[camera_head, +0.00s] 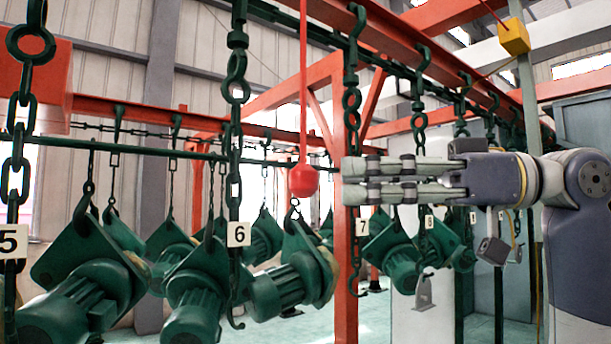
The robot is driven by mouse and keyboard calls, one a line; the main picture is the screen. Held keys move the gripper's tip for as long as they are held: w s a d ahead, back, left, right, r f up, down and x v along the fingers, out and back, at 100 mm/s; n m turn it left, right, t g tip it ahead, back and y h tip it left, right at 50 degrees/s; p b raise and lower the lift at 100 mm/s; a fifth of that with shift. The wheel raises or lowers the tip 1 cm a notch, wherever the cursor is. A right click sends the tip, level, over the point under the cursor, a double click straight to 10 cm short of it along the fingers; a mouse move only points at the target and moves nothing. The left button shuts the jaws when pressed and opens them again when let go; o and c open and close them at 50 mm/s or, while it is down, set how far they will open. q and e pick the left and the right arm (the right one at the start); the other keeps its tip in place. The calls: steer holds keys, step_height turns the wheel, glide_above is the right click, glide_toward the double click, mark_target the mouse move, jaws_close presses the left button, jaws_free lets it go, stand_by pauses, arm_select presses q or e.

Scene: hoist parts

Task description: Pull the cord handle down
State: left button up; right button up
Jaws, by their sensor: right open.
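The cord handle (304,180) is a red ball hanging in the middle of the head view. A thin red cord (303,75) runs straight up from it out of the picture. My right gripper (347,180) comes in from the right and points left. Its fingers are level with the ball, and their tips show just right of it in the picture. The gripper is open and empty. I cannot tell the depth gap between fingertips and ball. My left gripper is not in view.
Several green hoist parts (278,291) hang on dark chains at left and behind the ball. Number tags hang among them, such as 6 (238,234). A red post (345,270) stands behind the gripper. A yellow box (513,37) is at the upper right.

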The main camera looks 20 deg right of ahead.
mark_target(303, 183)
steer(key=p+x, duration=0.1)
steer(key=x, duration=0.5)
steer(key=shift+s+a+r+p, duration=0.1)
steer(key=shift+a+r+p, duration=0.05)
steer(key=shift+a+p, duration=0.15)
steer(key=shift+w+a, duration=0.3)
steer(key=shift+a, duration=0.05)
